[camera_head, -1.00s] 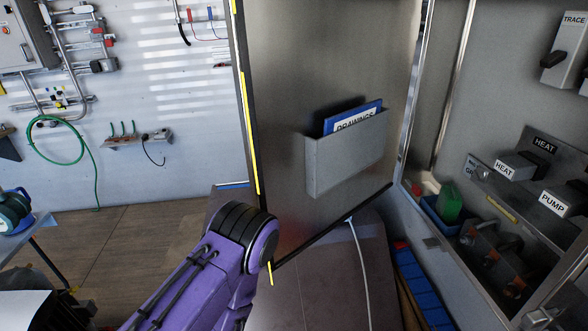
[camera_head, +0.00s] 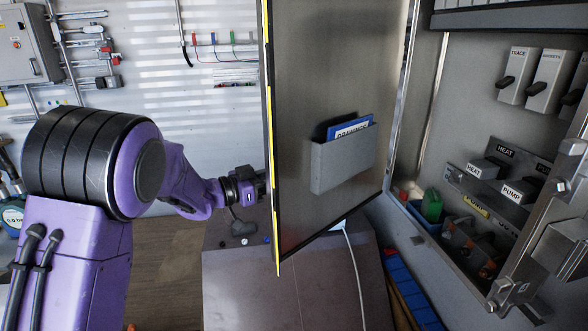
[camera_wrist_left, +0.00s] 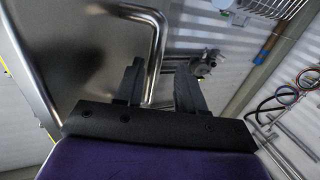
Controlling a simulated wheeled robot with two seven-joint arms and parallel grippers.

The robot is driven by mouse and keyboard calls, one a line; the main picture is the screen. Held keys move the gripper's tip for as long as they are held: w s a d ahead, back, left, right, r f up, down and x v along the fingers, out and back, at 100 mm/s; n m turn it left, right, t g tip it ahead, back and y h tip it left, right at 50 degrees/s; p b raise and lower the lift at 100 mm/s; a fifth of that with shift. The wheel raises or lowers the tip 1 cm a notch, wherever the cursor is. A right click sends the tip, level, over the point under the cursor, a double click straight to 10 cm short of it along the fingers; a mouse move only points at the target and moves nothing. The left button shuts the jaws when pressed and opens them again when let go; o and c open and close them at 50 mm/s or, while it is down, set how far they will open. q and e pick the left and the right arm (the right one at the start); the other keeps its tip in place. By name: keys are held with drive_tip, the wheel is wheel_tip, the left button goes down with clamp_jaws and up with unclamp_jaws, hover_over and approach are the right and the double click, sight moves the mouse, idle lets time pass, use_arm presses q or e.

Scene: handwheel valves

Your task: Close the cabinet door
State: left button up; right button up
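The cabinet door (camera_head: 325,80) stands open, its grey inner face towards me, with a yellow-striped free edge on the left. My left gripper (camera_head: 262,188) is just left of that edge, on the door's outer side; its fingertips are hidden in the head view. In the left wrist view, its two dark fingers (camera_wrist_left: 161,78) are apart. A bent metal handle (camera_wrist_left: 155,45) on the door's outer face (camera_wrist_left: 85,50) shows ahead, its lower end between the fingers in the picture. I cannot tell if they touch it. My right gripper is out of view.
The open cabinet (camera_head: 500,120) on the right holds labelled switch boxes and a green bottle (camera_head: 431,205). A pocket with blue drawings (camera_head: 343,160) is fixed inside the door. A grey box-like surface (camera_head: 235,290) is below. Pipes and cables line the back wall.

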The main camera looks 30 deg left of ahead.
use_arm(q)
drive_tip(key=p+x, duration=0.1)
drive_tip(key=x, duration=0.2)
drive_tip(key=shift+w+d+r, duration=0.15)
drive_tip(key=shift+d, duration=0.1)
drive_tip(key=shift+s+d+r, duration=0.15)
drive_tip(key=shift+s+r, duration=0.15)
clamp_jaws()
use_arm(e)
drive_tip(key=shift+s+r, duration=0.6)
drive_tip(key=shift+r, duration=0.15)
